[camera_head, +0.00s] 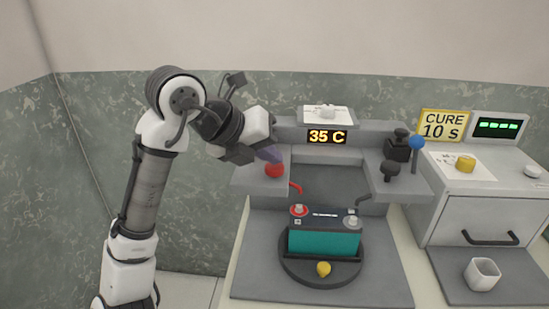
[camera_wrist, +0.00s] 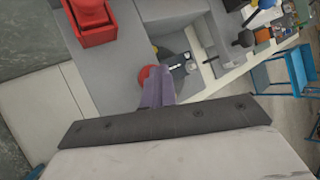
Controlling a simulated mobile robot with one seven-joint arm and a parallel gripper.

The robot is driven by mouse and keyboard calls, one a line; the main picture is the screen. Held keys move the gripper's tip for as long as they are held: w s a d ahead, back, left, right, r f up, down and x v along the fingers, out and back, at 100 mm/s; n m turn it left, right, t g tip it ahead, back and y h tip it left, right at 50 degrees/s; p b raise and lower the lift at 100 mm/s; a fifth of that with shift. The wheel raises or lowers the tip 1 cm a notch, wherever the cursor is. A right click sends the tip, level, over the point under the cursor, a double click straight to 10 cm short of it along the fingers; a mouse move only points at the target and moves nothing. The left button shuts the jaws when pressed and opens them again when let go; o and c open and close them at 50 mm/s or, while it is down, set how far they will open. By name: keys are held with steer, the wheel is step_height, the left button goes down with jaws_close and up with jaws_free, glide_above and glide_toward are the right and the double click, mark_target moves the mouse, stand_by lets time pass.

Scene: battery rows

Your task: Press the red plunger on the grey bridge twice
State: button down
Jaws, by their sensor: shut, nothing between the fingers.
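The red plunger (camera_head: 274,171) is a round red knob on the left part of the grey bridge (camera_head: 254,183). My gripper (camera_head: 271,154) is shut and empty, its purple fingers pointing down toward the plunger, with the tips at or just above its top in the head view. In the wrist view the shut fingers (camera_wrist: 155,82) partly cover the red plunger (camera_wrist: 145,73), which shows at their left edge. I cannot tell whether they touch it. The bridge's grey top (camera_wrist: 125,45) also shows there.
A teal battery (camera_head: 323,243) with red and grey terminals stands on a dark round plate (camera_head: 290,272) below the bridge. Black knobs (camera_head: 391,168) and a blue-ball lever (camera_head: 416,143) stand at right. A display (camera_head: 327,137) reads 35 C. A white cup (camera_head: 482,274) stands far right.

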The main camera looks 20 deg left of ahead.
mark_target(269, 168)
steer(key=shift+r+p, duration=0.95)
steer(key=shift+r, duration=0.45)
step_height(269, 168, up, 5)
steer(key=p, duration=0.3)
steer(key=shift+p, duration=0.3)
